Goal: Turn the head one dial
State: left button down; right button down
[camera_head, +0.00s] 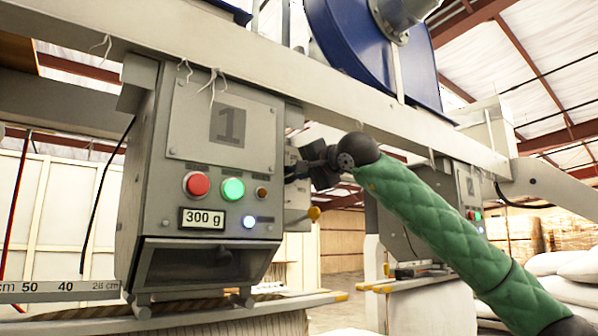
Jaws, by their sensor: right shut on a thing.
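The head one box (176,180) is a grey metal housing with a large "1" on its front plate. Its front carries a red button (197,184), a green button (233,190), a small brown knob (262,193), a display (203,218) reading 300 g and a lit white button (249,222). My right gripper (292,174) is at the right side of this box, its dark fingers pointing left, shut on the dial there. The dial itself is mostly hidden by the fingers and the box edge. My left gripper is not in view.
A yellow ball-ended lever (314,213) sits just below my right gripper. A second similar head (445,205) stands behind my green-sleeved right arm. A long beam (340,95) runs above, and a marked ruler (60,287) lies at lower left. White sacks (570,262) are stacked at right.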

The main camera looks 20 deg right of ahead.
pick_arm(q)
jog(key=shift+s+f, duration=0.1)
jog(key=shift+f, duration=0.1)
pick_arm(e)
jog(key=shift+f, duration=0.1)
jog(key=c, duration=1.5)
grip_release()
